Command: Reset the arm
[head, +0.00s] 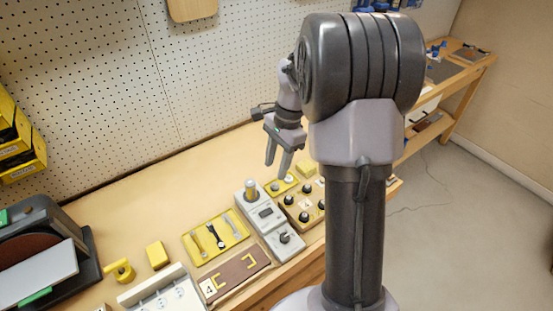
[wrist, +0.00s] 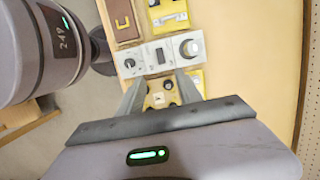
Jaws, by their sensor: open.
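My gripper (head: 279,156) hangs over the back right part of the bench, fingers pointing down. In the wrist view my gripper (wrist: 163,88) has its two fingers apart, with nothing between them.
A grey control box (head: 267,213) with a knob stands beside the panel. A yellow tool tray (head: 215,237), a brown board (head: 235,272), a yellow block (head: 157,255) and a white outlet strip (head: 160,290) lie leftward. A pegboard wall (head: 150,80) rises behind. The bench's back middle (head: 170,180) is clear.

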